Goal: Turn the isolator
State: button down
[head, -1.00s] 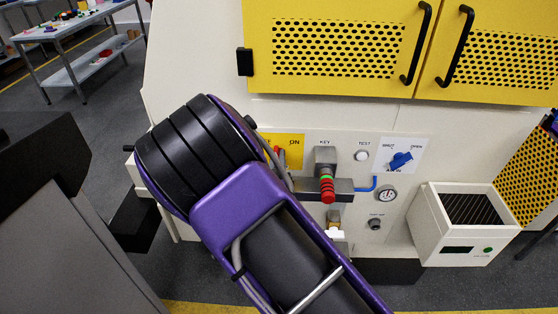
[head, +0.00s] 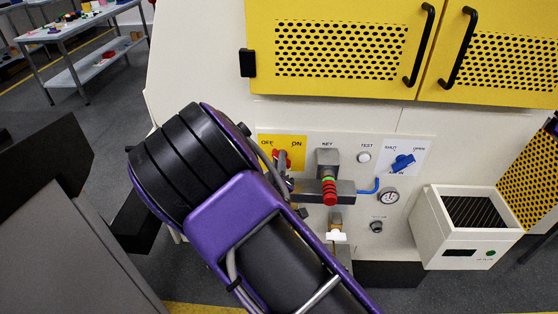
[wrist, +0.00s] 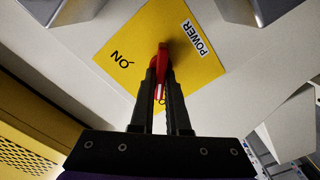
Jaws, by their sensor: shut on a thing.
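The isolator is a red handle (head: 281,159) on a yellow plate (head: 298,140) marked OFF at left and ON at right. It also shows in the wrist view as a red handle (wrist: 163,57) on the yellow plate (wrist: 140,35), which has a POWER label. My gripper (wrist: 161,78) is shut on the handle, one dark finger on each side. Its fingers hide part of the handle and most of the second marking. In the head view my arm covers the plate's lower left, and the exact handle angle is hard to tell.
Right of the plate are a key block (head: 327,161) with a red and green striped piece, a TEST button (head: 364,158), a blue valve handle (head: 403,163) and a gauge (head: 389,196). Yellow perforated doors (head: 340,50) are above. A white bin (head: 440,235) juts out at right.

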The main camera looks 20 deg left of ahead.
jog(key=shift+f, duration=0.1)
jog(key=c, duration=0.9)
grip_release()
jog(key=shift+s, duration=0.1)
jog(key=v, duration=1.7)
jog(key=shift+s+d, duration=0.15)
